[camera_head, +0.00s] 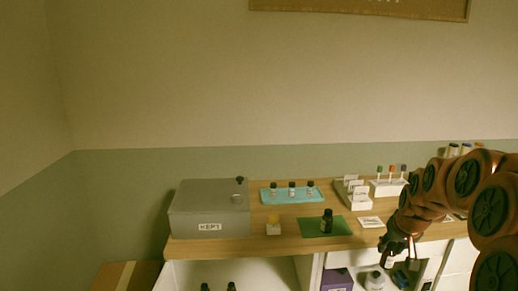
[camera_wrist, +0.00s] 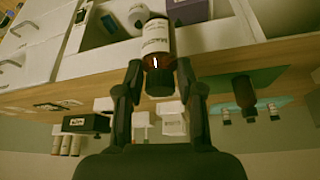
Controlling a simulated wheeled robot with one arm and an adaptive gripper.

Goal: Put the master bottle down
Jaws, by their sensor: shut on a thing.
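My gripper (camera_wrist: 160,85) is shut on the master bottle (camera_wrist: 156,38), an amber bottle with a white label and a black cap. The fingers close around its cap end. In the head view my gripper (camera_head: 392,250) holds it at the right, in front of the wooden counter's (camera_head: 270,244) front edge, over the open shelving below. The label print is too small to read for certain. The bottle's lower part shows as a small pale label (camera_head: 389,263) beneath the fingers. Another dark bottle (camera_head: 327,220) stands upright on the green mat (camera_head: 308,229), apart from my gripper.
A grey box (camera_head: 208,212) stands at the counter's left. A blue tray (camera_head: 270,197) holds several small bottles. A purple box (camera_head: 337,280) and white jars sit in the shelving below.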

